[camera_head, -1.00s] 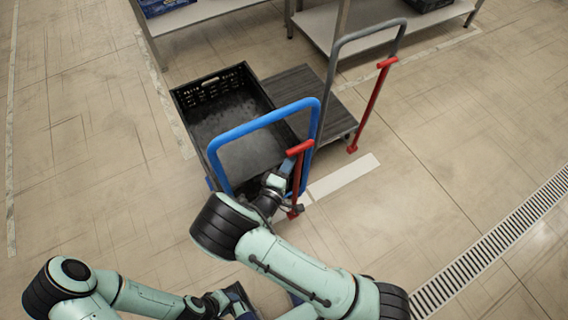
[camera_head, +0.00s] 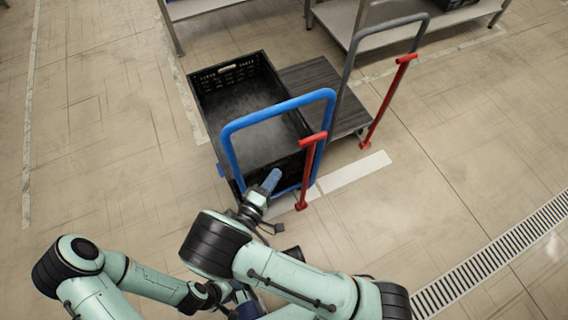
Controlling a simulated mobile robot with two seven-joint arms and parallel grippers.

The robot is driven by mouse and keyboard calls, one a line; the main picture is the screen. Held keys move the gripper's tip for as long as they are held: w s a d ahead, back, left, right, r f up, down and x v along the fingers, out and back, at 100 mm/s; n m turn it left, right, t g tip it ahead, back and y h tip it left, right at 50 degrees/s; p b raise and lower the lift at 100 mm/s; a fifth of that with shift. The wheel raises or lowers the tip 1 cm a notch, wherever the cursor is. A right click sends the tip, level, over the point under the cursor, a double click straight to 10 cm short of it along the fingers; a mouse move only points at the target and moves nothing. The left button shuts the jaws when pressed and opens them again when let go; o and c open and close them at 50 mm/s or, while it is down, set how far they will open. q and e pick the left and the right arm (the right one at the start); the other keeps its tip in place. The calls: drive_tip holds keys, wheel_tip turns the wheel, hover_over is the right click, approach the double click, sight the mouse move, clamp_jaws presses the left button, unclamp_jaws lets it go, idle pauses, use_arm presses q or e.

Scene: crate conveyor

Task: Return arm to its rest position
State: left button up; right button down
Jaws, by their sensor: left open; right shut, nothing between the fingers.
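My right arm reaches in from the lower right. Its gripper (camera_head: 271,180) is shut and empty, with blue fingertips, just in front of the lower part of the blue push handle (camera_head: 277,103). A small gap shows between it and the red T-shaped bar (camera_head: 308,170) to its right; whether it touches the blue handle I cannot tell. My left arm comes in from the left and is folded low. Its gripper (camera_head: 250,306) is at the bottom edge, partly hidden by the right arm, and holds nothing that I can see.
An empty black crate (camera_head: 229,73) sits on the cart with the blue handle. Beside it stands a dark flat cart (camera_head: 318,78) with a grey handle (camera_head: 389,22) and another red bar (camera_head: 388,103). A table (camera_head: 350,20) stands behind. Floor to the left is clear.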

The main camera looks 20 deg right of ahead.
drive_tip(key=shift+s+a, duration=0.4)
drive_tip(key=shift+a, duration=0.2)
